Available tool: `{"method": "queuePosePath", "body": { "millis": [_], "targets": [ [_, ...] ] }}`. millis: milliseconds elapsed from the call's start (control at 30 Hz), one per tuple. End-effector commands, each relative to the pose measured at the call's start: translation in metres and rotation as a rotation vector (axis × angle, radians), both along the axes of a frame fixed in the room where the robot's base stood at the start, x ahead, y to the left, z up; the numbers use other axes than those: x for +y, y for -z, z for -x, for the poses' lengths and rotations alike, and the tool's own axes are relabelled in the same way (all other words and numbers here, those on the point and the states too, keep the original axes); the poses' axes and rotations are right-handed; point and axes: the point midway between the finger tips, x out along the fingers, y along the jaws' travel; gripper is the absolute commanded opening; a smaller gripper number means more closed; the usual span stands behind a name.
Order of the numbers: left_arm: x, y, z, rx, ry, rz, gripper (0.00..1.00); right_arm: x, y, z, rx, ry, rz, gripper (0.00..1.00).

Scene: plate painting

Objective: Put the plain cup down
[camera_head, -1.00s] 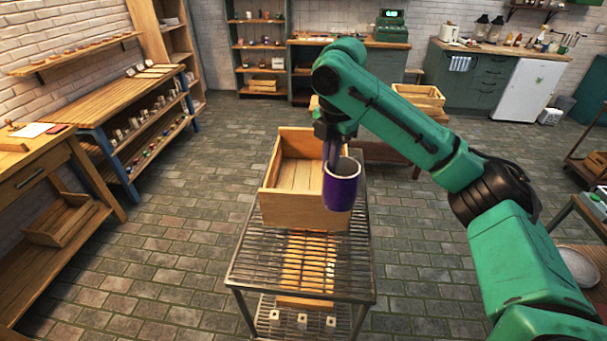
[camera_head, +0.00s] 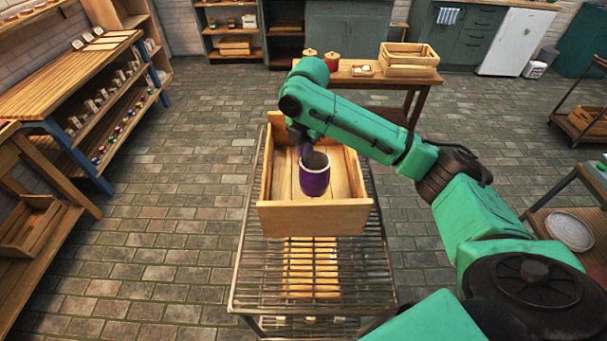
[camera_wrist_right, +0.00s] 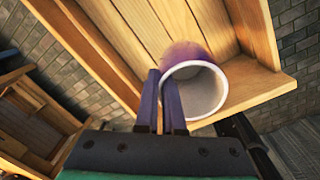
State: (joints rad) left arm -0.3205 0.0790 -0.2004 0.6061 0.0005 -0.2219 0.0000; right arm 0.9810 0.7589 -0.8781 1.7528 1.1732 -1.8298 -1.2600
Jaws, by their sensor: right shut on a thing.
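The plain cup (camera_head: 315,177), purple with a pale rim and a grey inside, is upright in the head view. It appears over or within the front part of the wooden crate (camera_head: 312,220); I cannot tell whether it touches the crate's floor. My left gripper is not in view.
The crate stands on a metal rack (camera_head: 255,260) with slatted bars. A shelf bench (camera_head: 70,80) is at left. The crate's floor looks bare around the cup.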

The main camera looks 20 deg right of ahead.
Motion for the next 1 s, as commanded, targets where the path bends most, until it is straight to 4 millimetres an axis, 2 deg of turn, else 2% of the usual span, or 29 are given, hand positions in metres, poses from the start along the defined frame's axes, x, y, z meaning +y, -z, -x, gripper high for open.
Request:
{"method": "queuePosePath", "body": {
  "millis": [100,300,400,667,767,800,1000],
  "targets": [
    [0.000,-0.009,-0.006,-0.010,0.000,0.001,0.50,0.000,0.020,0.000,0.001,0.000,0.000,0.00],
    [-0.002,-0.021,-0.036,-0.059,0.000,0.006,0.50,0.000,0.057,0.000,0.002,0.000,0.000,0.00],
    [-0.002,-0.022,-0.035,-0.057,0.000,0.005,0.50,0.000,0.069,-0.001,-0.002,0.000,0.000,0.00],
    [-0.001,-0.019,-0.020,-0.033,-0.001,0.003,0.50,0.000,0.071,-0.001,-0.002,-0.001,0.000,0.00],
    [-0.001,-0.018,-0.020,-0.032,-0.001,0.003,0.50,0.000,0.072,-0.001,-0.001,-0.001,0.000,0.32],
    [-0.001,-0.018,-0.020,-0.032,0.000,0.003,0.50,0.000,0.072,-0.001,-0.001,-0.001,0.000,0.35],
    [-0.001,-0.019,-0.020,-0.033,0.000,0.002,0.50,0.000,0.072,-0.001,-0.001,-0.001,0.000,0.35]
  ]
}}
